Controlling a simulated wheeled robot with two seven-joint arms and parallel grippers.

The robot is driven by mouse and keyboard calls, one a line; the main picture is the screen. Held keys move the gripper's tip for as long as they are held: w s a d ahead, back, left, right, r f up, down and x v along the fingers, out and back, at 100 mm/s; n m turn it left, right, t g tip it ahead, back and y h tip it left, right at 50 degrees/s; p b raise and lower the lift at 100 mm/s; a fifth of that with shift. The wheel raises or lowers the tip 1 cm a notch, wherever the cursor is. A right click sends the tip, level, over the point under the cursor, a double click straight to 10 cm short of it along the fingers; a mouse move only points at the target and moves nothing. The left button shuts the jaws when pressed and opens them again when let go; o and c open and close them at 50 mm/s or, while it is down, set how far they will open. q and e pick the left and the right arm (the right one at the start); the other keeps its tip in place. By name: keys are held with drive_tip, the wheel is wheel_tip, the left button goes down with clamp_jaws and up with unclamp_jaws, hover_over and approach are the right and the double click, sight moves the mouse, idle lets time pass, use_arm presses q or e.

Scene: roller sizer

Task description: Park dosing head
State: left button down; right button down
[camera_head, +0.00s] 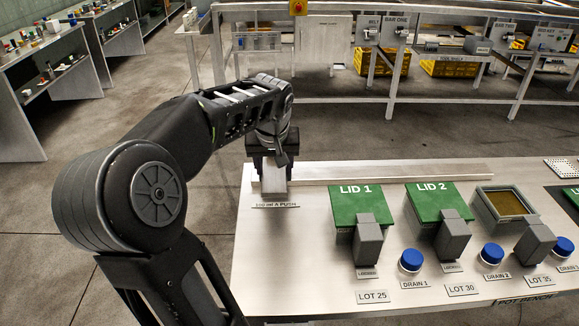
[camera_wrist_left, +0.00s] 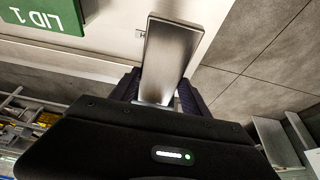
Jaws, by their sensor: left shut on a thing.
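My left gripper (camera_head: 272,168) is at the far left end of the white table, pointing down. It is shut on a flat grey metal block (camera_head: 273,184), which may be the dosing head; I cannot be sure. In the left wrist view the block (camera_wrist_left: 170,60) stands out between the two dark fingers. In the head view its lower end is just behind a small label reading something like "100 ml A PUSH" (camera_head: 275,205); whether it touches the table I cannot tell. My right gripper is not in view.
The white table (camera_head: 290,255) carries green lids LID 1 (camera_head: 356,203) and LID 2 (camera_head: 437,202), an open box (camera_head: 503,205) with brownish contents, grey blocks and blue drain caps (camera_head: 411,260). A low rail (camera_head: 400,172) runs along the back. The table's left front is clear.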

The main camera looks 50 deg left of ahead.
use_arm(q)
drive_tip(key=shift+s+a, duration=0.15)
drive_tip(key=shift+s, duration=0.05)
drive_tip(key=c, duration=0.5)
unclamp_jaws()
drive_tip(key=shift+s, duration=0.1)
drive_tip(key=shift+r, duration=0.3)
drive_tip(key=v, duration=0.7)
drive_tip(key=shift+r, duration=0.1)
